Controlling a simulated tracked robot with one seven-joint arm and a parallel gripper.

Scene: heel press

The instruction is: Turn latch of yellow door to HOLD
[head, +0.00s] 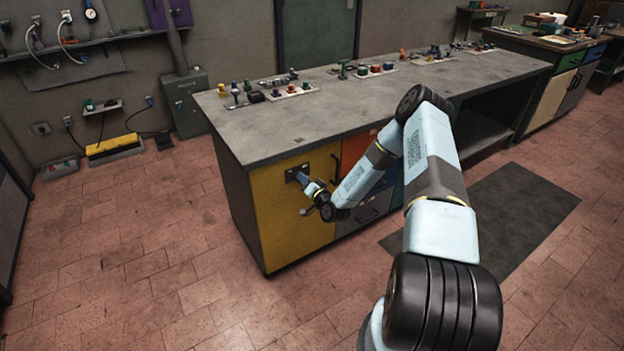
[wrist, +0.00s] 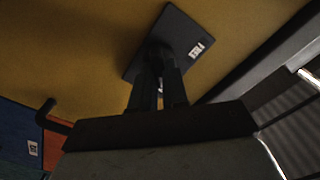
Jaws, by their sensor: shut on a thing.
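The yellow door (head: 285,222) is the left front panel of the long workbench, and it looks closed. Its latch has a dark square plate (wrist: 185,38), which also shows in the head view (head: 292,174). My gripper (wrist: 160,72) is in front of this plate, shut on the latch's knob. The fingers hide most of the knob, so I cannot tell which way it points. A small white label (wrist: 197,50) sits on the plate, too small to read. In the wrist view the plate looks tilted. The yellow door surface (wrist: 70,50) fills the background there.
A dark bent handle (wrist: 45,112) stands out near the door's edge, close to my gripper. An orange panel (head: 354,150) adjoins the yellow door. Small fittings stand on the grey benchtop (head: 300,118). The tiled floor (head: 150,260) left of the bench is clear.

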